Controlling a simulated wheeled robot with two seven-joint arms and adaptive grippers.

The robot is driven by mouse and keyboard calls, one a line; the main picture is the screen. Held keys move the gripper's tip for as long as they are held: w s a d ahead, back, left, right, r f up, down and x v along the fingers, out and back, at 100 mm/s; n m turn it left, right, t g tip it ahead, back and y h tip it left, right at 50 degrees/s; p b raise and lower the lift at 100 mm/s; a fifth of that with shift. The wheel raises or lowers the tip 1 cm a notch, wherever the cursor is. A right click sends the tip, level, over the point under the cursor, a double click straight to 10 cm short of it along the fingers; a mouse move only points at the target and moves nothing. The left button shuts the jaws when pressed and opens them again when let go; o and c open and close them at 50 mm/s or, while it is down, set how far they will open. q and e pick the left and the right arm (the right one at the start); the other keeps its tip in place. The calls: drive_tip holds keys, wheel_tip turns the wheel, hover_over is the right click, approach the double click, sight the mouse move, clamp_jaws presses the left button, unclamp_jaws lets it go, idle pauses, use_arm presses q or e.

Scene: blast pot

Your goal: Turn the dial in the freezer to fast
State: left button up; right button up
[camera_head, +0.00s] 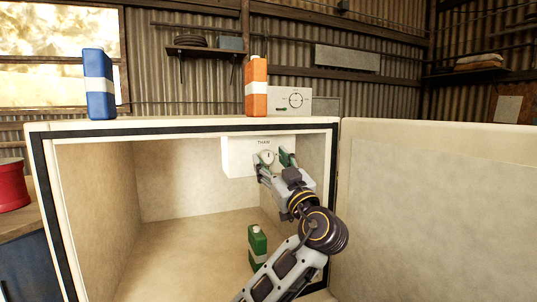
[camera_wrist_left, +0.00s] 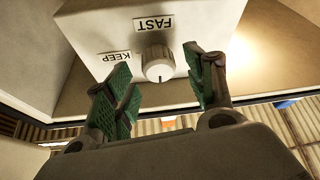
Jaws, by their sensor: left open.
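The dial (camera_head: 267,157) is a round pale knob on a white control box (camera_head: 236,157) under the freezer's ceiling. A THAW label sits above it. In the left wrist view the dial (camera_wrist_left: 158,62) appears upside down, with a FAST label (camera_wrist_left: 154,24) and a KEEP label (camera_wrist_left: 114,57). A short dark mark on the knob appears to face the THAW side. My left gripper (camera_head: 273,161) is open in front of the dial, its green-padded fingers spread to either side. In the left wrist view both fingers (camera_wrist_left: 158,82) show gaps from the knob. My right gripper is out of view.
The freezer (camera_head: 90,131) is open, its lid or door (camera_head: 435,200) at the right. A green bottle (camera_head: 257,245) stands inside near my forearm. A blue bottle (camera_head: 98,85) and an orange bottle (camera_head: 256,86) stand on top. The freezer's left interior is clear.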

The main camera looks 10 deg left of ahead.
use_arm(q)
drive_tip(key=shift+p+x, duration=0.35)
drive_tip(key=shift+x, duration=0.8)
drive_tip(key=c, duration=1)
